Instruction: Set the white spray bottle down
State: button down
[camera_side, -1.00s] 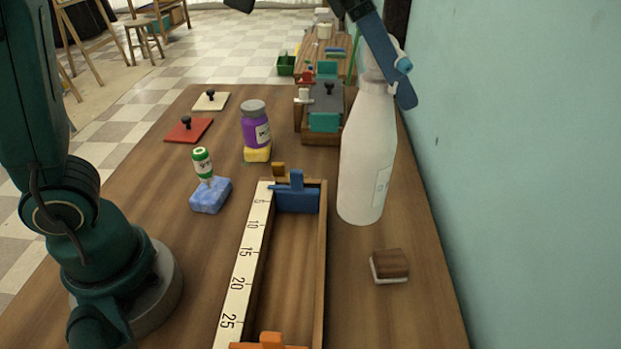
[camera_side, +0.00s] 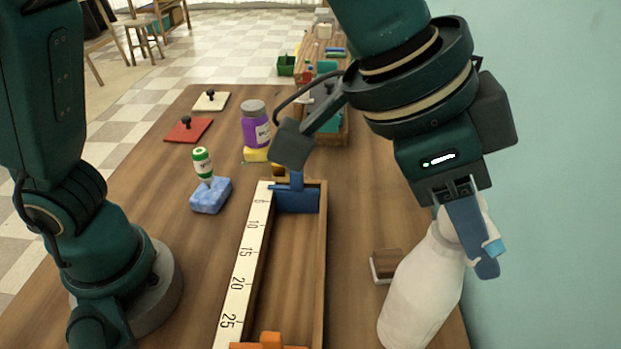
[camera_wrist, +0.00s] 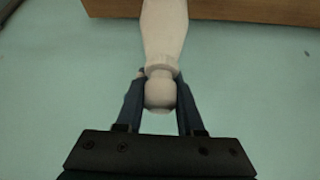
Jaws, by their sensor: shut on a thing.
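The white spray bottle (camera_side: 424,289) is at the front right of the side view, tilted with its top leaning right. My gripper (camera_side: 472,240) is shut on its neck and head, with the fingers on either side. In the wrist view the bottle (camera_wrist: 164,30) extends away from the gripper (camera_wrist: 161,98), its rounded head between the two blue fingers. The bottle's lower end lies near the table's right edge in the side view. I cannot tell whether its base touches the table.
A brown block with a white underside (camera_side: 386,263) stands close left of the bottle, partly hidden. A long wooden measuring tray (camera_side: 320,262) lies left of that. A blue sponge (camera_side: 211,197) and a purple jar (camera_side: 255,128) stand farther left. The wall (camera_side: 560,200) is close on the right.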

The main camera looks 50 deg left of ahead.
aim_at(462, 270)
jog(key=shift+s+d+f, duration=0.15)
jog(key=shift+d+f, duration=0.2)
jog(key=shift+d, duration=0.05)
jog(key=shift+f, duration=1.8)
jog(key=c, duration=0.5)
grip_release()
jog(key=shift+f, duration=0.15)
